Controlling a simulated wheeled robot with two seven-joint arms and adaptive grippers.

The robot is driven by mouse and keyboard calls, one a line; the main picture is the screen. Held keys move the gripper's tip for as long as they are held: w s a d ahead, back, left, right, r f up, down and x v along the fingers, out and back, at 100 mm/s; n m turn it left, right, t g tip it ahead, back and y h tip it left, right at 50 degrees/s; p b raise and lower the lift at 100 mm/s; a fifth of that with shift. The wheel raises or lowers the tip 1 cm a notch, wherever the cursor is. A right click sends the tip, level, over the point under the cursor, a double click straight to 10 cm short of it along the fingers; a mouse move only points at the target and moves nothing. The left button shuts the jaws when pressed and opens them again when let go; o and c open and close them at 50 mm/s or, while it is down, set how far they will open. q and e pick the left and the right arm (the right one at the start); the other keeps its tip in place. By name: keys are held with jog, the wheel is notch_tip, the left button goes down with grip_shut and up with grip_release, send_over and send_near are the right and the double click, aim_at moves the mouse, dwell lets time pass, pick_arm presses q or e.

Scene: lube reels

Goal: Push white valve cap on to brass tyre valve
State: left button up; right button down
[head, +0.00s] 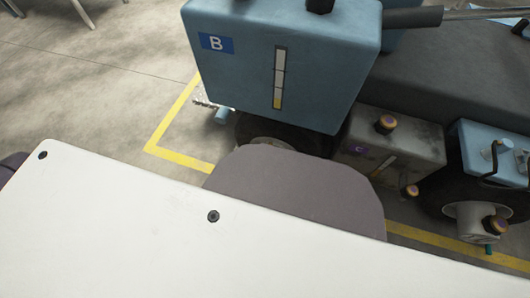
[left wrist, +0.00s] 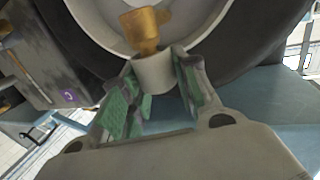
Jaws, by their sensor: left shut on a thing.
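In the left wrist view the white valve cap (left wrist: 156,74) is between the green-padded fingertips of my left gripper (left wrist: 155,88), which is shut on it. The brass tyre valve (left wrist: 141,28) stands out from the pale wheel rim (left wrist: 200,14), straight beyond the cap. The valve's near end meets or overlaps the cap's far edge. I cannot tell whether it sits inside the cap or only in line with it. My right gripper shows in neither view.
The dark tyre (left wrist: 255,45) curves close around the rim. In the head view a blue tank marked B (head: 310,75) stands over a wheel. A grey box (head: 400,150) and a blue box (head: 485,150) stand to its right. Yellow lines (head: 170,125) mark the open floor.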

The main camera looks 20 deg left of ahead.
pick_arm(q)
jog(key=shift+f, duration=0.35)
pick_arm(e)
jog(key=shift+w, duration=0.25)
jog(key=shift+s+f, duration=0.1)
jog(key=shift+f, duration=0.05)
pick_arm(q)
jog(key=o, duration=0.8)
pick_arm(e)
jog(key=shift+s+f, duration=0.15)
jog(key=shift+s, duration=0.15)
pick_arm(q)
jog(key=shift+o, duration=0.2)
jog(key=shift+s, duration=0.1)
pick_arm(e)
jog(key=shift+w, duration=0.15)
pick_arm(q)
jog(key=shift+s+a, duration=0.25)
jog(key=shift+s, duration=0.45)
jog(key=v, duration=1)
jog(key=shift+s, duration=0.15)
